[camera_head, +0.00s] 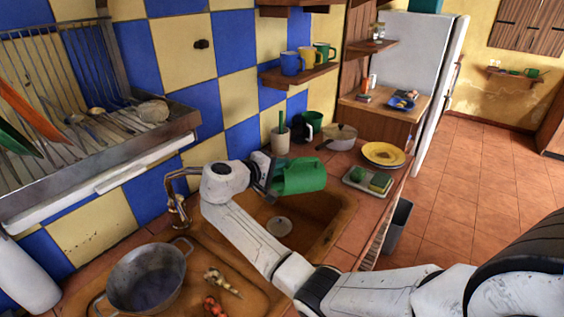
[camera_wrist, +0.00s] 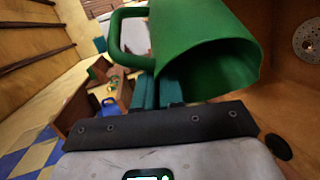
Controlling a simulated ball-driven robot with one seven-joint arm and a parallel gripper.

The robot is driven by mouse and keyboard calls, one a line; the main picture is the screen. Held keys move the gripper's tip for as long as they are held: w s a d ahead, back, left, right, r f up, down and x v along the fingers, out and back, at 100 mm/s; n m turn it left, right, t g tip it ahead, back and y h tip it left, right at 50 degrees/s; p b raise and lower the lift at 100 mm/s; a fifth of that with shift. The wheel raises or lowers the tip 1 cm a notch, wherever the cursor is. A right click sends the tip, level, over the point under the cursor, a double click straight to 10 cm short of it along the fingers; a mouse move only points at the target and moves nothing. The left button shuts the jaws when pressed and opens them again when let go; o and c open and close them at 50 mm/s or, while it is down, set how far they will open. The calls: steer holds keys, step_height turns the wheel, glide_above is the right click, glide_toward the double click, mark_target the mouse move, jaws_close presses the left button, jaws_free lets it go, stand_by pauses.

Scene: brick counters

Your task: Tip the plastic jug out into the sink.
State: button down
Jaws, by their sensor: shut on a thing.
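The green plastic jug (camera_head: 300,176) is held in the air over the brown sink (camera_head: 322,222). It lies tilted well over on its side in the head view. My gripper (camera_head: 270,176) is shut on the jug's handle side. The wrist view shows the jug (camera_wrist: 205,35) close up, with its handle by my teal fingers (camera_wrist: 158,90) and its wide dark opening facing the camera. No liquid or pieces show coming out. The sink (camera_wrist: 283,95) and its round drain (camera_wrist: 305,38) show at the right of the wrist view.
A metal pot (camera_head: 148,277) and small vegetables (camera_head: 222,283) are at the front left. The tap (camera_head: 178,200) stands beside my wrist.

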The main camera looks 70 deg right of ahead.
step_height(320, 180, up, 3)
steer(key=t+y+p, duration=0.1)
steer(key=y+p, duration=0.1)
steer(key=p, duration=0.1)
steer(key=m+t+y+p, duration=0.1)
steer(key=y+p, duration=0.1)
steer(key=p, duration=0.2)
steer(key=shift+r+t, duration=0.2)
steer(key=shift+t, duration=0.1)
steer(key=shift+r+m+t+y, duration=0.45)
steer(key=shift+t+y, duration=0.35)
steer(key=shift+y, duration=0.2)
steer(key=shift+r+m+t+y, duration=0.25)
steer(key=shift+r+t+y, duration=0.55)
steer(key=shift+t+y, duration=0.15)
step_height(320, 180, up, 3)
steer(key=t+y, duration=0.1)
steer(key=y, duration=0.1)
steer(key=t+y, duration=0.1)
steer(key=t, duration=0.1)
steer(key=shift+f+m+y, duration=0.2)
steer(key=shift+m+y, duration=0.15)
steer(key=shift+m, duration=0.05)
